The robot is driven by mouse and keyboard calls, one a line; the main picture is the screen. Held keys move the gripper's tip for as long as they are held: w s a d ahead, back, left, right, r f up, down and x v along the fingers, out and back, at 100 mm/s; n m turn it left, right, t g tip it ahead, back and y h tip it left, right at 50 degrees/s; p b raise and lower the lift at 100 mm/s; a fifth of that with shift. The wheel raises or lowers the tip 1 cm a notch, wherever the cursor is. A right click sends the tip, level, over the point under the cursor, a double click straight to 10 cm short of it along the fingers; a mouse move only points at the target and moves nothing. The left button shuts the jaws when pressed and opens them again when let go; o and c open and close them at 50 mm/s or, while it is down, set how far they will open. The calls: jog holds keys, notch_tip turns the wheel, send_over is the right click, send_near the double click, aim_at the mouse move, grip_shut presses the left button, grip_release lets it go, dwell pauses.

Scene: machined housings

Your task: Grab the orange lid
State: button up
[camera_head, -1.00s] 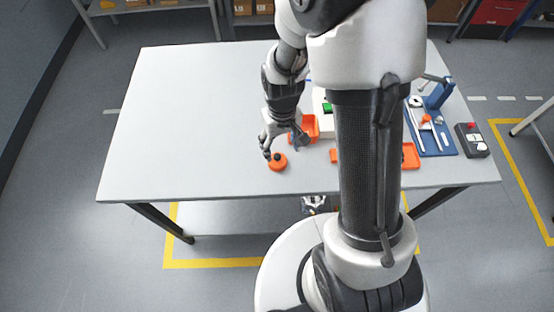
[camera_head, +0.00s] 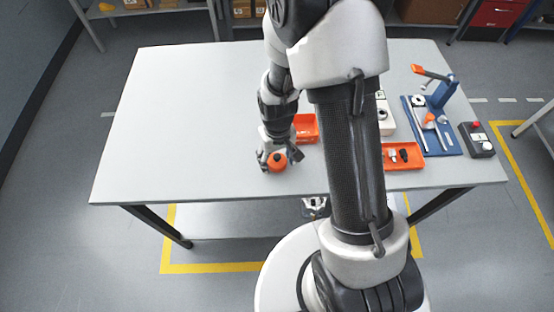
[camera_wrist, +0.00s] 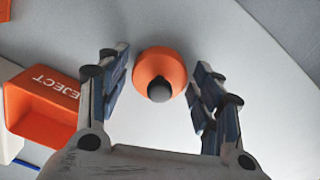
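The orange lid (camera_head: 277,162) is round with a dark knob on top and lies on the table near its front edge. It also shows in the wrist view (camera_wrist: 160,72), between the two fingers and towards their tips. My gripper (camera_head: 278,160) is at the lid, with its fingers spread on either side. In the wrist view my gripper (camera_wrist: 158,78) is open, with a visible gap between each finger and the lid. Nothing is held.
An orange reject bin (camera_wrist: 40,105) stands close on the left in the wrist view. An orange tray (camera_head: 404,165) with small parts, a blue fixture (camera_head: 440,140) and a control box (camera_head: 477,140) stand on the right. The table's left side is clear.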

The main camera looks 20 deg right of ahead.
jog(key=c, duration=0.7)
